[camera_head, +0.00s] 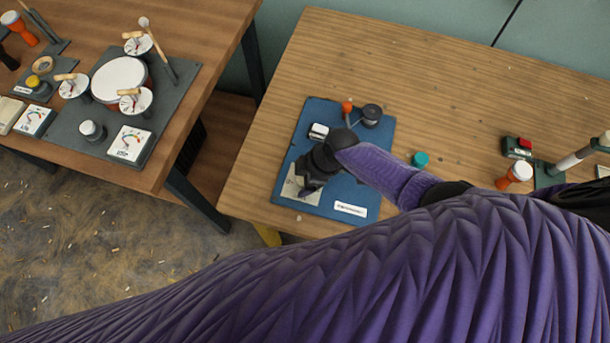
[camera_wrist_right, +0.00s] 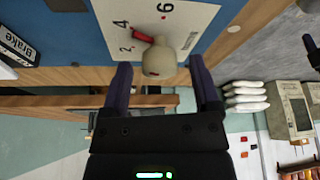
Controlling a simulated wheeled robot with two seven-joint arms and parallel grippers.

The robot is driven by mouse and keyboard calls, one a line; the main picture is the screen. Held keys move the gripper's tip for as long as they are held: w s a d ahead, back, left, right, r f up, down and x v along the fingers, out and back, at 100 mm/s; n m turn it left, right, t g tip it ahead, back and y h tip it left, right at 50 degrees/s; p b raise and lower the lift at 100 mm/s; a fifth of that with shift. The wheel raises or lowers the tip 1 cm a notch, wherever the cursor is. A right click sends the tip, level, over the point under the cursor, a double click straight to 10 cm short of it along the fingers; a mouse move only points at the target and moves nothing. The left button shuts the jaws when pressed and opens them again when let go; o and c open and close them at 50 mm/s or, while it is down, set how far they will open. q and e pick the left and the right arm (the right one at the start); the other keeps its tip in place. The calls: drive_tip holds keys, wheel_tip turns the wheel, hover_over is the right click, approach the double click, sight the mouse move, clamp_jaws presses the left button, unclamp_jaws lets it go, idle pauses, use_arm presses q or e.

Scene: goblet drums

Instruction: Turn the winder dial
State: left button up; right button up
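The winder dial is a beige knob (camera_wrist_right: 158,60) with a red pointer (camera_wrist_right: 142,36) on a white plate (camera_wrist_right: 185,18) marked 2, 4 and 6. The pointer lies between 2 and 4. The plate also shows partly in the head view (camera_head: 291,188), on a blue board (camera_head: 316,112), with the knob hidden behind my gripper. My right gripper (camera_head: 306,187) is over the plate. In the right wrist view, my right gripper (camera_wrist_right: 160,66) is open, a fingertip on each side of the knob with visible gaps. My left gripper is not in view.
A crank with an orange knob (camera_head: 347,107) and a dark spool (camera_head: 372,112) stand at the board's back. A teal cap (camera_head: 420,159), a red-button box (camera_head: 518,147) and an orange drum (camera_head: 514,175) are to the right. Another loaded table (camera_head: 205,25) stands left across a gap.

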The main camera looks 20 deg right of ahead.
clamp_jaws()
